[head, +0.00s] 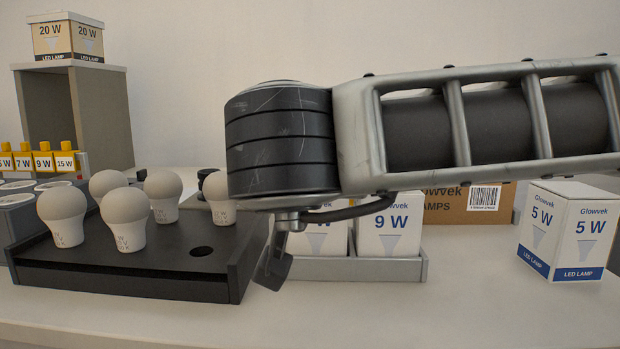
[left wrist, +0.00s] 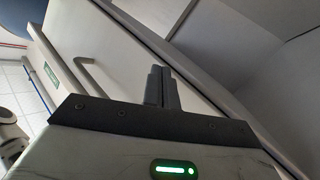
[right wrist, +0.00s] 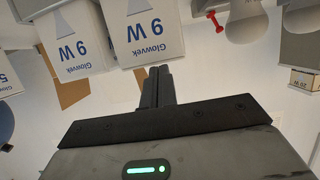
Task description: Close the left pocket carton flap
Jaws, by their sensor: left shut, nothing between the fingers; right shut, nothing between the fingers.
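Two white cartons marked 9 W stand side by side in the pockets of a grey holder (head: 375,270). The left pocket carton (head: 318,240) and the right pocket carton (head: 388,236) have their tops hidden by my right arm in the head view. In the right wrist view the left pocket carton (right wrist: 145,32) and right pocket carton (right wrist: 72,40) appear inverted; I cannot tell how their flaps stand. My right gripper (head: 270,272) is shut and empty, left of the left carton; its fingers also show in the right wrist view (right wrist: 157,82). My left gripper (left wrist: 161,85) is shut and empty, away from the cartons.
A dark bulb tray (head: 140,284) with several white bulbs stands left of the holder. A 5 W carton (head: 568,232) stands at the right, and a brown box (head: 470,205) behind. The front table strip is clear. My left gripper is near a pale panel (left wrist: 110,60) with a handle.

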